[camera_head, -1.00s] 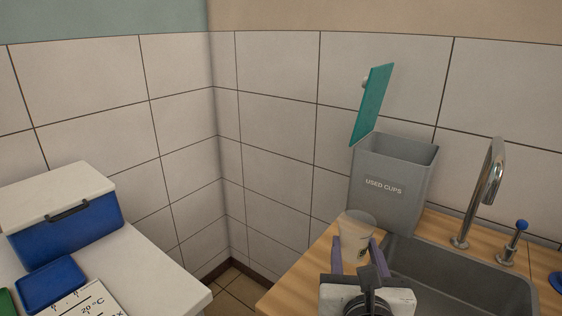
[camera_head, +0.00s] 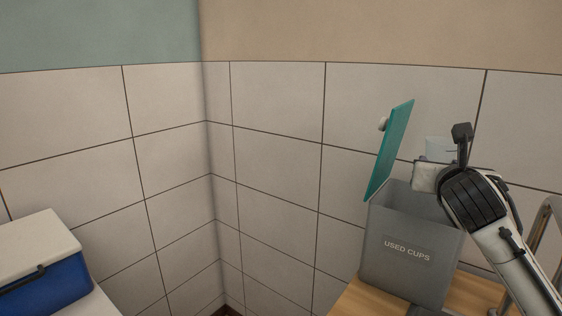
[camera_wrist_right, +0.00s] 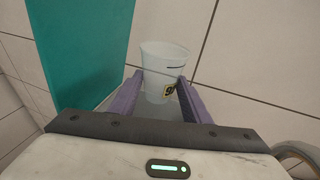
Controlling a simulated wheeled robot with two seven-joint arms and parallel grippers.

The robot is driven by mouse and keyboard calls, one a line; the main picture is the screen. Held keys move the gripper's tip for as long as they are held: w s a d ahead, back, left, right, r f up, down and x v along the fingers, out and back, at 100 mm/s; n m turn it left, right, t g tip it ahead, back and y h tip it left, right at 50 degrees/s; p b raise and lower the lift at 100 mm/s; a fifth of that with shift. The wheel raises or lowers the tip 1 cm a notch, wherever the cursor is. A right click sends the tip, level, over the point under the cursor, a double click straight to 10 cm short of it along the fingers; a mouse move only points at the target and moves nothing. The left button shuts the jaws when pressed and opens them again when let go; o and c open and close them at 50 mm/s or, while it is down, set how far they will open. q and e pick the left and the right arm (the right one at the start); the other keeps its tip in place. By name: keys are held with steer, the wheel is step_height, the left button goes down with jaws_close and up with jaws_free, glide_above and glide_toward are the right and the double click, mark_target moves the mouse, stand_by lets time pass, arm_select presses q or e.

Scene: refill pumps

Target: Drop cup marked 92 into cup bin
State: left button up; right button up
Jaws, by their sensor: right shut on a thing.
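A translucent white cup (camera_wrist_right: 163,62) with a yellow label is between the two purple fingers of my right gripper (camera_wrist_right: 152,97) in the right wrist view. The label begins with a 9; the rest is hidden by a finger. In the head view the cup (camera_head: 438,147) shows partly behind my right gripper (camera_head: 434,160), above the grey bin (camera_head: 410,255) marked USED CUPS. The bin's teal lid (camera_head: 389,150) stands open; it also shows at the left of the right wrist view (camera_wrist_right: 85,50). My left gripper is not in view.
The bin stands on a wooden counter (camera_head: 365,300) against the tiled wall. A tap (camera_head: 540,230) is at the right, partly behind my arm. A blue box with a white lid (camera_head: 40,250) sits at the lower left.

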steer(key=f, duration=0.5)
steer(key=shift+s+f, duration=0.2)
steer(key=shift+f, duration=0.1)
steer(key=o, duration=1.1)
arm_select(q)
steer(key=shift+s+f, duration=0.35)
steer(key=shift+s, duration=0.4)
arm_select(e)
steer(key=shift+o, duration=0.2)
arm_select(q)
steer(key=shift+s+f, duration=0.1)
arm_select(e)
steer(key=shift+s+a, duration=0.1)
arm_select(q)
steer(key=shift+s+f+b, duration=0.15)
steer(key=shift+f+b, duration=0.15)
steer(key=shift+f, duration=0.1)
arm_select(e)
steer(key=v, duration=1)
